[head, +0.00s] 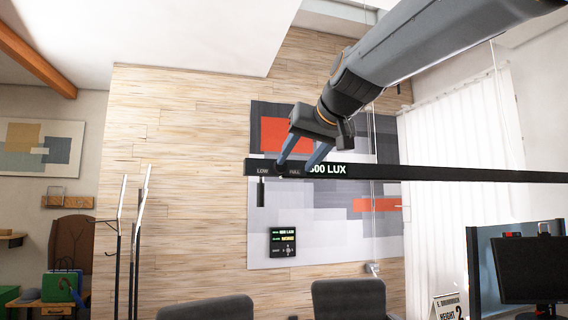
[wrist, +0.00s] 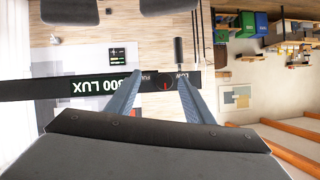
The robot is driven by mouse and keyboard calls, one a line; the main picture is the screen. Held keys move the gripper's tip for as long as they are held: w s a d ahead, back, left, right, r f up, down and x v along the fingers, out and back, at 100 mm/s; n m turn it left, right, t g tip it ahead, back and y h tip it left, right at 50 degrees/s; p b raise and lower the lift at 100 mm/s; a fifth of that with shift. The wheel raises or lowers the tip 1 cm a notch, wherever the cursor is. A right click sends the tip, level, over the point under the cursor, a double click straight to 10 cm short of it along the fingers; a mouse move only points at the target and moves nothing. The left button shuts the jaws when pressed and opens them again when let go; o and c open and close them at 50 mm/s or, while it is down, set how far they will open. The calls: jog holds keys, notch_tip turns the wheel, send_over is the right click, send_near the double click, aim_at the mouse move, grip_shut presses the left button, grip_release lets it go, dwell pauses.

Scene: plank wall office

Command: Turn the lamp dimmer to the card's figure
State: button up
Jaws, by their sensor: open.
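A long black lamp bar (head: 450,174) crosses the head view; the wrist view shows it upside down (wrist: 25,90). Its dimmer knob (wrist: 157,83), dark with a red mark, sits between the LOW and FULL labels. The bar's display (head: 328,170) ends in "00 LUX"; its first digit is hard to read. My gripper (head: 295,167) is open at the bar, one finger on each side of the knob in the wrist view (wrist: 161,78). I cannot tell whether they touch it. A white tent card (head: 448,308) at lower right reads "HEIGHT 2", partly cut off.
A small black wall panel (head: 283,242) shows a lux line too small to read surely. A short dark rod (head: 261,193) hangs below the bar's left end. Chairs (head: 206,308) and a monitor (head: 528,268) stand below. A coat stand (head: 137,235) is at left.

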aim_at(285, 163)
jog(key=w+a+p, duration=0.2)
jog(key=w+a, duration=0.1)
jog(key=w, duration=0.3)
jog(key=shift+a+y, duration=0.25)
jog(key=shift+y, duration=0.05)
jog(key=shift+f, duration=0.1)
jog(key=c, duration=1)
jog(key=shift+w+d+f+m+b, duration=0.2)
jog(key=shift+m+b, duration=0.2)
jog(key=shift+b, duration=0.85)
jog(key=shift+c, duration=0.2)
jog(key=m+y+b, duration=0.1)
jog(key=m+b, duration=0.1)
jog(key=b, duration=0.2)
jog(key=shift+y+b, duration=0.3)
jog(key=shift+y, duration=0.1)
jog(key=shift+s+r+m+y+b, duration=0.1)
jog(key=shift+m+y+b, duration=0.25)
jog(key=shift+b, duration=0.2)
